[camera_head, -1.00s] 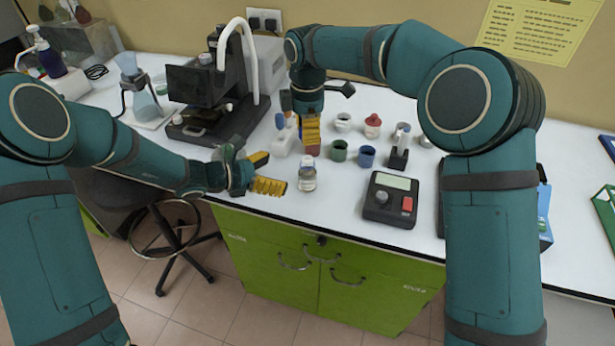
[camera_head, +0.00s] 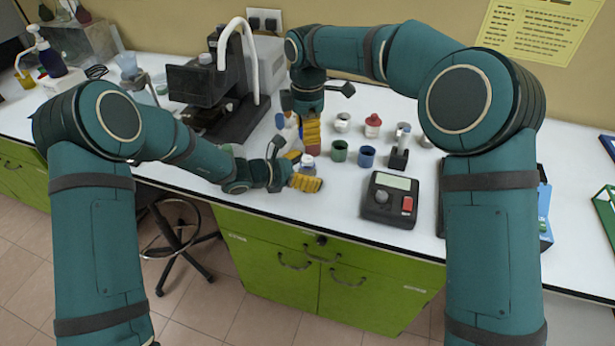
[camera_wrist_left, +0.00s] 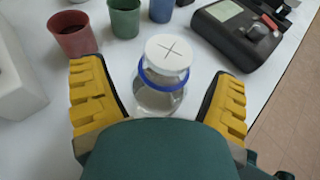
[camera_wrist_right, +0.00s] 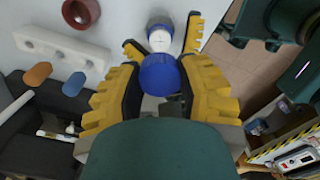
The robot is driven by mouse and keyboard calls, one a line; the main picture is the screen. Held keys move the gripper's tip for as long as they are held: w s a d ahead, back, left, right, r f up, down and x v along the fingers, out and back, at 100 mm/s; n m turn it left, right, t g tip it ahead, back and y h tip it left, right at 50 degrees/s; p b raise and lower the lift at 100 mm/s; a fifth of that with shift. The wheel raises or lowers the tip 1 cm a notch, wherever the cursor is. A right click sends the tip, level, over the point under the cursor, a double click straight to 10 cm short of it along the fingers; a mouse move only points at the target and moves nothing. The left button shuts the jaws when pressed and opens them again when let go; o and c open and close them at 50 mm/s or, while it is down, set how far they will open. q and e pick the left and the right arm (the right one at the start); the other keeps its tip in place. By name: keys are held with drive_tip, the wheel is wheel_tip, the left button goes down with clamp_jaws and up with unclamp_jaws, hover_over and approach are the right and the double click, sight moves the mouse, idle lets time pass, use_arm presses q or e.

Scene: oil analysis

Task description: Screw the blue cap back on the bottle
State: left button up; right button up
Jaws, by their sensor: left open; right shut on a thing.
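The clear bottle (camera_wrist_left: 160,90) stands upright on the bench, with a white top marked by a cross and a blue ring at its neck. My left gripper (camera_head: 305,172) is open, its yellow fingers on either side of the bottle with gaps showing in the left wrist view. My right gripper (camera_head: 311,140) points down just behind the bottle. In the right wrist view it is shut on the blue cap (camera_wrist_right: 159,75). The bottle's white top (camera_wrist_right: 160,40) shows beyond the cap, between the left fingers. In the head view the cap is hidden.
A green cup (camera_head: 339,151) and a blue cup (camera_head: 366,157) stand right of the grippers. A red cup (camera_wrist_left: 75,35) is close behind the bottle. A black device with a display (camera_head: 390,198) is at the right. The bench's front edge is near my left gripper.

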use_arm(q)
drive_tip(key=c, duration=1.4)
use_arm(e)
drive_tip(key=shift+f, duration=2.5)
drive_tip(key=shift+f, duration=0.15)
drive_tip(key=shift+f, duration=0.75)
